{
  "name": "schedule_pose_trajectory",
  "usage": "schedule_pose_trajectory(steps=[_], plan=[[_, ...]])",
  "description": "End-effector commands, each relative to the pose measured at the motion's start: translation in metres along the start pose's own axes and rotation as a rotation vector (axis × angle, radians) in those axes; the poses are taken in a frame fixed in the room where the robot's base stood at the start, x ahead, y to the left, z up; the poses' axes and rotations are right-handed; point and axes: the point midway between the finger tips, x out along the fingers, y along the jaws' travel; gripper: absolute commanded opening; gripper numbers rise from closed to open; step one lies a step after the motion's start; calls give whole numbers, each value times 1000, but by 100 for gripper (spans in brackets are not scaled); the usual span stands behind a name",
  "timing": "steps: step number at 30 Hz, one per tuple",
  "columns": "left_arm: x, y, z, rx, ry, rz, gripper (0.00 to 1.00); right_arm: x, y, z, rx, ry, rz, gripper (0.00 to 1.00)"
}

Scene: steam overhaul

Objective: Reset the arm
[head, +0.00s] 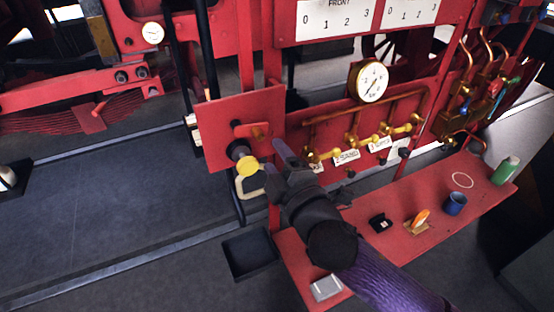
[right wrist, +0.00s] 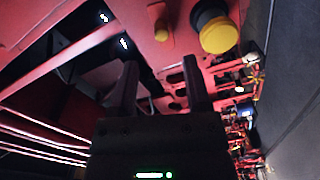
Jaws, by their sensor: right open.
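A red square panel (head: 218,112) on the red frame carries a short red lever arm (head: 252,130) lying roughly level. Below it is a round yellow knob on a black collar (head: 248,166), with a cream curved piece (head: 247,190) under it. The yellow knob shows large at the top of the right wrist view (right wrist: 220,36). My right gripper (head: 276,158) is just right of the yellow knob. Its fingers (right wrist: 160,75) stand apart with nothing seen between them, and the knob is outside them. My left gripper is not in view.
A pressure gauge (head: 371,82) and brass valves (head: 350,142) are right of my gripper. A red shelf (head: 395,250) holds a blue cup (head: 455,203), a green bottle (head: 505,170) and small items. A black tray (head: 250,254) is below left.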

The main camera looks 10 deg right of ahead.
Motion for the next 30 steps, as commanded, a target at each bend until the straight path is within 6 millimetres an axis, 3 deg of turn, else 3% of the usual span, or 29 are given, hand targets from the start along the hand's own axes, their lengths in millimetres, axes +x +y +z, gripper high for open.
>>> schedule_pose_trajectory(steps=[7,10,13,16,24,30], plan=[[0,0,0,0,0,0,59,-1,-1,1,13,-9,-5,61],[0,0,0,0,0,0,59,-17,-19,19,185,-138,-77,61],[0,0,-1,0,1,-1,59,-60,-60,50,497,-408,-230,61],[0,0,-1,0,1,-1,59,-113,-98,70,748,-664,-375,61],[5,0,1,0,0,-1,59,-252,-161,74,1151,-1215,-680,61],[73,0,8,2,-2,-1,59,-241,-291,119,1123,-1231,-707,61]])
